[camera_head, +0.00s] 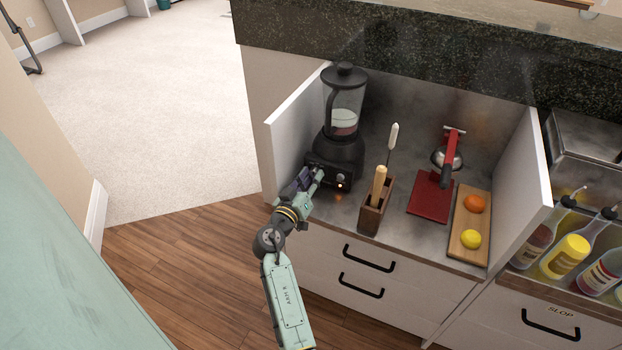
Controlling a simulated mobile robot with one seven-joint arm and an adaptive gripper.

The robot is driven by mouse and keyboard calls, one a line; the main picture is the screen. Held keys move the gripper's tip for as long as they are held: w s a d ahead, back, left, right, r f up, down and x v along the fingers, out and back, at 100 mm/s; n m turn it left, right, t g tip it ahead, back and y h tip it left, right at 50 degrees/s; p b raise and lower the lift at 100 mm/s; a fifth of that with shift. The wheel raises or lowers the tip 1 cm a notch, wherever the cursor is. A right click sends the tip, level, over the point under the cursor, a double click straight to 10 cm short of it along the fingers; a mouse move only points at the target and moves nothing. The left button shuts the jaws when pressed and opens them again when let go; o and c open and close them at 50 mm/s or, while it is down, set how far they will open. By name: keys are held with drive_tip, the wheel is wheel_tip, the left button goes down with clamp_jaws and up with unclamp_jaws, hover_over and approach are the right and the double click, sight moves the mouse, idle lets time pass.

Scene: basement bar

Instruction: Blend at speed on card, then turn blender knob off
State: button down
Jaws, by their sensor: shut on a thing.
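The black blender (338,150) stands at the left of the counter, its lidded clear jar holding something pale and pinkish low down. My gripper (318,174) is at the left part of the blender base's front, shut on the knob there, which the fingers mostly hide. A small round silver control (341,178) shows just right of the fingers, with an orange light glowing under it. The knob's pointer and markings are too small to read. I cannot make out a speed card in this view.
A wooden holder (373,214) with tools stands right of the blender. Beyond it are a red press (431,196) and a board (468,222) with an orange and a lemon. White side panels (292,137) bound the counter. Bottles stand at far right. Floor at left is clear.

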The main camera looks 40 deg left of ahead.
drive_tip(key=n+b, duration=0.1)
drive_tip(key=n, duration=0.2)
drive_tip(key=shift+f, duration=0.1)
drive_tip(key=shift+n, duration=1.7)
drive_tip(key=c, duration=1.2)
unclamp_jaws()
drive_tip(key=shift+c, duration=0.2)
drive_tip(key=shift+s, duration=0.1)
drive_tip(key=v, duration=1.2)
